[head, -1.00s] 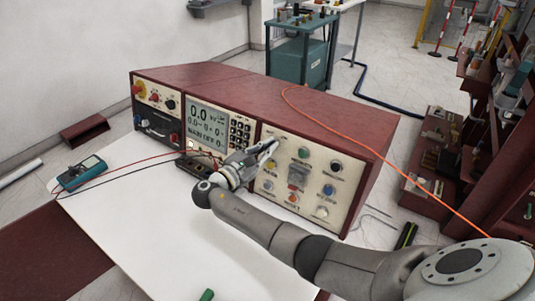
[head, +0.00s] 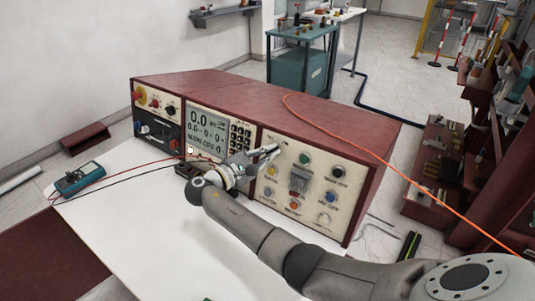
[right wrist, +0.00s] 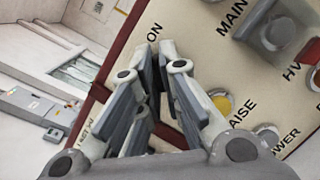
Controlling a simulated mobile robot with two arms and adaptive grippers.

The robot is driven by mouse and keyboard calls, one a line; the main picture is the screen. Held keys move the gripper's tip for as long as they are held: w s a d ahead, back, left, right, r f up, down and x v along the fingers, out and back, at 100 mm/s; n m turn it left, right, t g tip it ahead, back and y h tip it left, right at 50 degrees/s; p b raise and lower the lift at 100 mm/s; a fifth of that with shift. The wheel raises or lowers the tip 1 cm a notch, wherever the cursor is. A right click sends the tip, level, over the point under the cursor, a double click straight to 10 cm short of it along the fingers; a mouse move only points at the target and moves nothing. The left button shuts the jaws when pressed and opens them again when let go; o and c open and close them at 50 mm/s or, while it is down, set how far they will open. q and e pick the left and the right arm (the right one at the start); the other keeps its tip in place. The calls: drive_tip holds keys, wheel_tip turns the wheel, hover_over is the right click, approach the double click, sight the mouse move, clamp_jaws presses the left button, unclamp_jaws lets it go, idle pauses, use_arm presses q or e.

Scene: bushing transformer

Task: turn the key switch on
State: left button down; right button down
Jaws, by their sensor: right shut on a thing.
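My right gripper (head: 272,151) is at the upper left of the cream control panel (head: 318,166) on the dark red console. It comes in from the left, at a slant to the panel face. In the right wrist view its fingers (right wrist: 162,58) are close together beside the "ON" lettering (right wrist: 151,27). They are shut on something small. The key switch cannot be made out; the fingers hide that spot. My left gripper is not in view.
A yellow button (head: 271,170), a green button (head: 304,159) and other knobs crowd the panel near the gripper. A display (head: 207,127) is to the left. An orange cable (head: 340,136) crosses the console top. The white tabletop (head: 150,240) is mostly clear.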

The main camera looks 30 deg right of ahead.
drive_tip(key=c, duration=1.6)
unclamp_jaws()
drive_tip(key=a, duration=0.4)
drive_tip(key=s+a, duration=0.1)
drive_tip(key=a, duration=0.3)
drive_tip(key=s+a, duration=0.1)
drive_tip(key=a, duration=0.3)
